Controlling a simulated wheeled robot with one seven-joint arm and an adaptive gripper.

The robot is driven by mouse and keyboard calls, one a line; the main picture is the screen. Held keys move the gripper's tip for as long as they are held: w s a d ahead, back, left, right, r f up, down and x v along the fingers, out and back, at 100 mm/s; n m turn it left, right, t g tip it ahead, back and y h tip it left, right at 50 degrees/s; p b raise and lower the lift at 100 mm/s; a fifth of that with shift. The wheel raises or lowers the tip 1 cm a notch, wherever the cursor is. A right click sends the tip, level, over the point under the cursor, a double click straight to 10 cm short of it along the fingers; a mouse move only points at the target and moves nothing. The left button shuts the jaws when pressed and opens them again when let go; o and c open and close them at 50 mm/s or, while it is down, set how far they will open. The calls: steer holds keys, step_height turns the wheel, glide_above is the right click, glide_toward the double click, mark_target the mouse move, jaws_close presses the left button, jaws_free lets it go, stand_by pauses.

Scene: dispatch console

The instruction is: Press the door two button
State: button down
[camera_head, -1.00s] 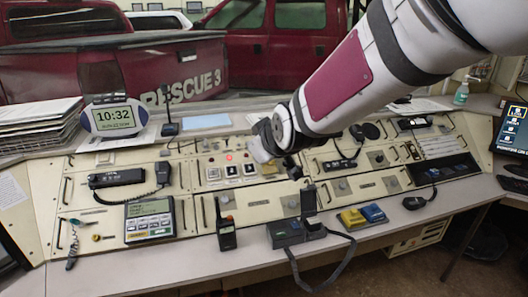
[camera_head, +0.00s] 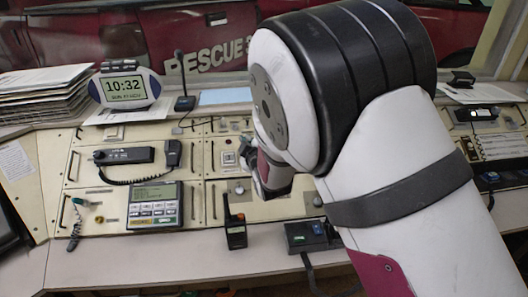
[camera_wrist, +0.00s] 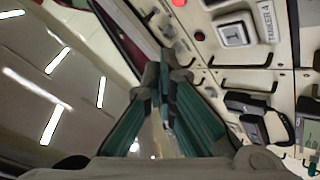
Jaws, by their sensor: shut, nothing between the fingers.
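In the head view one white square button (camera_head: 228,158) shows on the cream console panel, left of my arm. My arm hides the panel to its right. The wrist view shows a white square button (camera_wrist: 234,33) in a pale frame, with a label reading TANKER 4 beside it. I cannot read a door two label in either view. My gripper (camera_wrist: 165,78) is shut and empty, its teal fingers pointing toward the panel edge left of that button. It is apart from the button in the picture. In the head view it is mostly hidden behind my arm.
A corded radio handset (camera_head: 172,153), a keypad unit (camera_head: 153,206) and an upright walkie-talkie (camera_head: 235,228) are on the left console. A clock (camera_head: 124,88) stands behind. The front ledge is partly clear.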

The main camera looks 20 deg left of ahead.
stand_by(0.3)
steer(key=shift+w, duration=0.1)
steer(key=w+f+b, duration=0.1)
steer(key=f+b, duration=0.1)
steer(key=w+a+f+b, duration=0.1)
steer(key=f+b, duration=0.1)
steer(key=f, duration=0.1)
steer(key=w+a+f+b, duration=0.1)
steer(key=w+f+b, duration=0.1)
steer(key=shift+a+f, duration=0.2)
steer(key=shift+a, duration=0.05)
stand_by(1.4)
steer(key=shift+w+a+f+b, duration=0.1)
steer(key=shift+w+f+b, duration=0.05)
steer(key=shift+f+b, duration=0.25)
steer(key=shift+w+a+f+b, duration=0.1)
steer(key=shift+w+f+b, duration=0.15)
steer(key=shift+f+b, duration=0.2)
stand_by(1.0)
steer(key=shift+r, duration=0.15)
steer(key=shift+s+d+r+p, duration=0.25)
steer(key=shift+s+r+p, duration=0.25)
steer(key=shift+r, duration=0.2)
steer(key=shift+r, duration=0.1)
